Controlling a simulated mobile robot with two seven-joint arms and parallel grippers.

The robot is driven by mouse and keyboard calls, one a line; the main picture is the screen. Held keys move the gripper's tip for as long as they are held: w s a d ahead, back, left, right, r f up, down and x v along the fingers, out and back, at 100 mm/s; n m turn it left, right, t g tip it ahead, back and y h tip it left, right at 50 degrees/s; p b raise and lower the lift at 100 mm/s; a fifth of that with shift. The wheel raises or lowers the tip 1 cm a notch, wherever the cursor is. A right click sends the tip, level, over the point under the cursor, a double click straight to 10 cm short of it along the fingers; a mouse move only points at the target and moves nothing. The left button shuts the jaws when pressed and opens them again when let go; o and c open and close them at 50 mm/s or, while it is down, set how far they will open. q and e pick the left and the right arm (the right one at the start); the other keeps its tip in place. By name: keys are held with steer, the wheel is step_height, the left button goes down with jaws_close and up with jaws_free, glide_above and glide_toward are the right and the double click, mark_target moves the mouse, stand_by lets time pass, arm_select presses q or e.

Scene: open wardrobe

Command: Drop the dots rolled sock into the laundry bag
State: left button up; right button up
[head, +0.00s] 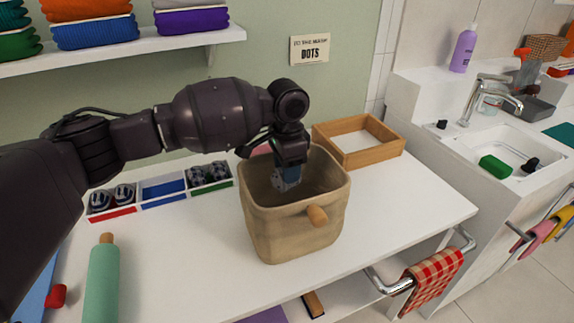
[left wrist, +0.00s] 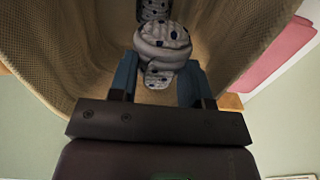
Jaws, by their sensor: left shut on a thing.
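The beige laundry bag (head: 285,232) stands open on the white counter, with a round wooden knob on its front; its woven inside fills much of the left wrist view (left wrist: 70,45). My left gripper (head: 287,182) points down inside the bag's opening. It is shut on a pale rolled sock with dark dots (left wrist: 163,45), held between the blue-grey fingers. In the head view the sock is mostly hidden by the gripper. Another dotted piece (left wrist: 152,9) shows beyond the held sock in the left wrist view; I cannot tell whether it is separate. My right gripper is not in view.
Behind the bag's left is a divided organizer (head: 164,202) with striped socks left and dark dotted socks right. A wooden tray (head: 357,156) stands right of the bag. A DOTS sign (head: 310,49) hangs above. A green roller (head: 102,280) lies front left.

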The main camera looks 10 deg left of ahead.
arm_select(q)
steer(key=shift+f, duration=0.1)
stand_by(0.5)
steer(key=shift+f, duration=0.3)
steer(key=shift+f, duration=0.2)
stand_by(0.4)
steer(key=o, duration=0.8)
steer(key=shift+o, duration=0.4)
steer(key=shift+r, duration=0.1)
